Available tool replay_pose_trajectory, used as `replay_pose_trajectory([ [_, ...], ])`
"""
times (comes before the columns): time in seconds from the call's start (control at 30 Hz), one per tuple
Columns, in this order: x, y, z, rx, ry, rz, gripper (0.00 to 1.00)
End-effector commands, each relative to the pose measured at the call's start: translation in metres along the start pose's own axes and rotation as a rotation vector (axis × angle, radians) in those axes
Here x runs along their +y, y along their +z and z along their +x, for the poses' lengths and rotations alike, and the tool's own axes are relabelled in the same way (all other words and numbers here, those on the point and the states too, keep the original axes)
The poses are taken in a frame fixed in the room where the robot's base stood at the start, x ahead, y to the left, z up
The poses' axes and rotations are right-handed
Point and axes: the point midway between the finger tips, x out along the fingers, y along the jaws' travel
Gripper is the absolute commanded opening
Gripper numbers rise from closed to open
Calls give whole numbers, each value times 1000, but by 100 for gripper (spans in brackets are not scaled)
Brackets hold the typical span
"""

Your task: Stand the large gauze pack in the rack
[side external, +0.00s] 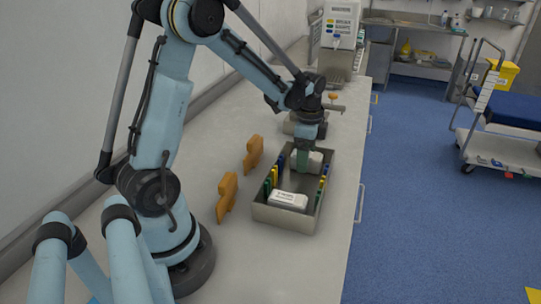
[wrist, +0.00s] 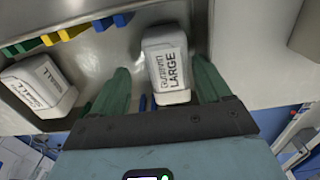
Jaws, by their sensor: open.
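The large gauze pack (wrist: 167,65) is a white block with "LARGE" printed on its face. It lies between the two green fingers of my open gripper (wrist: 160,65), with a narrow gap to the right finger and a wider one to the left. In the side external view my gripper (side external: 303,157) reaches down into the far end of a metal tray (side external: 285,217), partly hiding the large pack (side external: 318,160). The rack shows as rows of green, blue and yellow dividers (side external: 268,184) along the tray's long sides.
A second white pack (side external: 288,199) lies at the tray's near end, and at left in the wrist view (wrist: 40,87). Two orange-brown pieces (side external: 227,196) (side external: 253,152) stand on the table left of the tray. The tray walls surround my gripper. The table's near side is clear.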

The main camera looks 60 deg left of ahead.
Motion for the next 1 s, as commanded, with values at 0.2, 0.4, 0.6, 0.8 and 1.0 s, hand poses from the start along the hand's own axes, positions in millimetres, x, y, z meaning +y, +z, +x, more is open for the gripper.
replay_pose_trajectory([
  [0.2,0,0,-4,0,0,0,78],
  [0.4,1,0,-27,0,0,0,78],
  [0.6,0,0,-63,0,0,0,78],
  [0.8,0,0,-95,0,0,0,78],
  [1.0,0,0,-115,0,0,0,78],
])
